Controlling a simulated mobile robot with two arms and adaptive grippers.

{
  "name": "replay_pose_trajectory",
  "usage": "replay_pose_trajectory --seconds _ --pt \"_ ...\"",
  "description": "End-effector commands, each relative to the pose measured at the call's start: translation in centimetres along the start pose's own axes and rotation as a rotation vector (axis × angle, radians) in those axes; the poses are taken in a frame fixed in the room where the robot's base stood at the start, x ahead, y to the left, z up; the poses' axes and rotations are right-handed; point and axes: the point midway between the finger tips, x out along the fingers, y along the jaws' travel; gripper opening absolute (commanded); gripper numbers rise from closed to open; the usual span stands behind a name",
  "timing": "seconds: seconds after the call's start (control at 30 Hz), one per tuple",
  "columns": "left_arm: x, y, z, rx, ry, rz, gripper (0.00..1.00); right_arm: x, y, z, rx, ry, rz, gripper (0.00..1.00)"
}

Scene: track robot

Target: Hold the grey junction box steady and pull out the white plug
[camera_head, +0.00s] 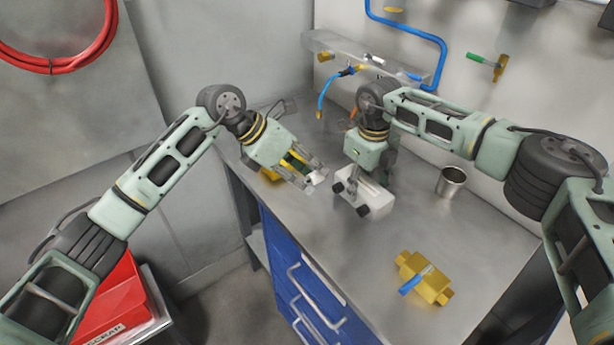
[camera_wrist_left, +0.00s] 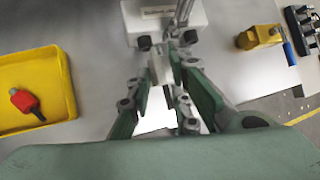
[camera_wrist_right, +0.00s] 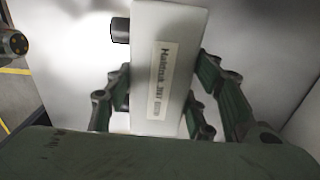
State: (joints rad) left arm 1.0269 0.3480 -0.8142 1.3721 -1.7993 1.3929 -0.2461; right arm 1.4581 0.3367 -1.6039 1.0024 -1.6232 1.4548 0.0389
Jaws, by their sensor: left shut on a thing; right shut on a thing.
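The junction box (camera_head: 376,196) looks pale grey to white, with black round knobs, and sits on the metal bench. My right gripper (camera_head: 366,184) is shut on it from above. In the right wrist view the box (camera_wrist_right: 172,30), with a printed label, lies between the fingers (camera_wrist_right: 160,80). My left gripper (camera_head: 314,180) is shut on the white plug (camera_head: 319,176), to the left of the box. In the left wrist view the plug (camera_wrist_left: 158,70) is between the fingers, in front of the box (camera_wrist_left: 160,22). A small gap shows between plug and box in the head view.
A yellow valve with a blue handle (camera_head: 425,278) and a metal cup (camera_head: 451,182) stand on the bench. A yellow tray (camera_wrist_left: 62,62) holds a red object (camera_wrist_left: 26,101). A red bin (camera_head: 115,300) is at lower left. The bench (camera_head: 375,250) is bare between box and valve.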

Motion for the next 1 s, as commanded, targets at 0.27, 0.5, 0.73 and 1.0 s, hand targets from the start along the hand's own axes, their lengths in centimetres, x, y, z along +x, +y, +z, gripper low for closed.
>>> replay_pose_trajectory --seconds 0.27,0.5,0.73,1.0 --pt "-0.2 -0.1 0.1 0.000 0.000 0.000 0.00 0.2 0.1 0.0 -0.002 0.002 0.002 0.18" --pt "-0.2 -0.1 0.1 0.000 0.000 0.000 0.00 0.1 0.1 0.0 -0.001 0.001 0.001 0.67" --pt "-0.2 -0.1 0.1 0.000 0.000 0.000 0.00 0.0 0.0 0.0 0.000 0.000 0.001 0.71" --pt "-0.2 -0.1 0.1 0.000 0.000 0.000 0.00 -1.1 0.0 0.1 0.000 -0.003 0.000 0.71"
